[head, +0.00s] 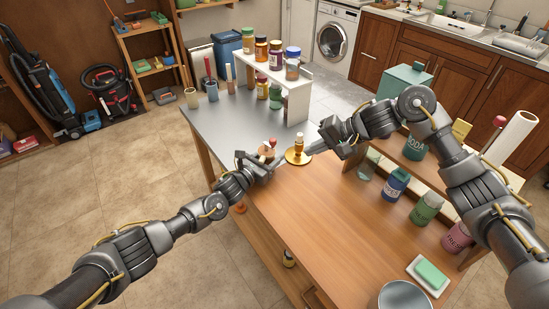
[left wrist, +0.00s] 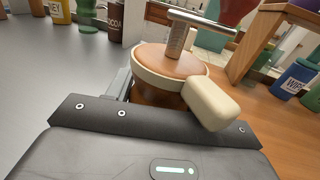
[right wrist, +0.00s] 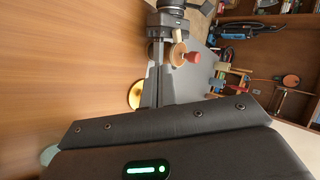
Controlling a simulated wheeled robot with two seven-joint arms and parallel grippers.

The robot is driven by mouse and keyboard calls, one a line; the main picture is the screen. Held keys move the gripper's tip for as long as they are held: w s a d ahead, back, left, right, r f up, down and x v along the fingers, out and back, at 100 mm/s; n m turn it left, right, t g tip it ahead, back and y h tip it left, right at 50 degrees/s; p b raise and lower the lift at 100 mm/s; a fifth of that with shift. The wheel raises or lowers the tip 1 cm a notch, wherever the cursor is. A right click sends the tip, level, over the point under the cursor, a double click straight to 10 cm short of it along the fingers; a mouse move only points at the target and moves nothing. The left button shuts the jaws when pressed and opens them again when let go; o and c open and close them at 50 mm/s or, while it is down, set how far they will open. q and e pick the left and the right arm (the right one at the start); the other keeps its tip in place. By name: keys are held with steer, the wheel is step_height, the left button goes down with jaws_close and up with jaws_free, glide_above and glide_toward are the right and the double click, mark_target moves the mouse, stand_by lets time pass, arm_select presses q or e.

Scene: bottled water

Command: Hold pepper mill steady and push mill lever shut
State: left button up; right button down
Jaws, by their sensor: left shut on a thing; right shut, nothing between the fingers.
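My left gripper (head: 262,163) is shut on the mill's body; the fingers are mostly hidden. My right gripper (head: 308,151) is shut and empty, reaching in from the right. In the right wrist view its fingers (right wrist: 159,72) point toward the mill (right wrist: 177,53); contact cannot be told.
A brass piece with a round base (head: 298,156) stands beside the right fingers. A white shelf with jars (head: 297,100) stands at the table's far end. Several canisters (head: 395,184) and a soap dish (head: 429,276) line the right side.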

steer(key=shift+a, duration=0.1)
glide_toward(262, 160)
steer(key=shift+d+f+x, duration=0.55)
steer(key=shift+x, duration=2.75)
steer(key=shift+w, duration=0.15)
